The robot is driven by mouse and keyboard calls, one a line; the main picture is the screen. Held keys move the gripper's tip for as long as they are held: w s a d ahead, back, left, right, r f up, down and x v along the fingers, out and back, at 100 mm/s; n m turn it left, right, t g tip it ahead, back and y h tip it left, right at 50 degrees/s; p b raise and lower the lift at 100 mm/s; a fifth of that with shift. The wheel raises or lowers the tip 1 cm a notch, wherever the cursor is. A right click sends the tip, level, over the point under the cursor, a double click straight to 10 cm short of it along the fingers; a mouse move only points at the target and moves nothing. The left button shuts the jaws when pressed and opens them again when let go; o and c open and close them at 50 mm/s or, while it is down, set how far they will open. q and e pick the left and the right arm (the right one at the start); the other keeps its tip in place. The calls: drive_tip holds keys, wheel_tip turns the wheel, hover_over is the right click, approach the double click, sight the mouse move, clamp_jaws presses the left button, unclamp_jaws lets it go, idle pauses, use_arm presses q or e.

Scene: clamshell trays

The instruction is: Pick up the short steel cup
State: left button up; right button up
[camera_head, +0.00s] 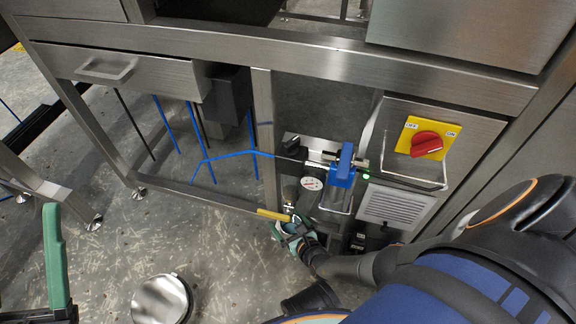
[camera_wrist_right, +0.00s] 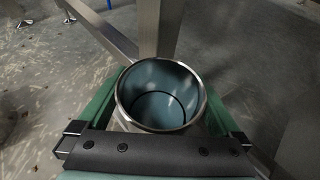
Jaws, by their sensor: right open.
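The short steel cup (camera_wrist_right: 160,95) stands out in the right wrist view, with a round bright rim and a bluish inside that looks empty. My right gripper (camera_wrist_right: 165,110) is open, with a green finger on each side of the cup. I cannot tell whether either finger touches it. In the head view the right gripper (camera_head: 291,231) is small, low in front of the machine frame, and the cup is hard to make out there. One green finger of my left gripper (camera_head: 55,258) shows at the left edge, away from the cup; its other finger is not seen.
A steel machine frame (camera_head: 270,140) stands close behind the right gripper. It carries a blue valve unit with a gauge (camera_head: 312,184), blue hoses and a red rotary switch (camera_head: 426,144). A round shiny metal thing (camera_head: 162,300) is at the bottom. Open floor (camera_head: 225,260) lies left of the right gripper.

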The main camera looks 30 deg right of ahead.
drive_tip(key=c, duration=1.3)
drive_tip(key=shift+r, duration=0.1)
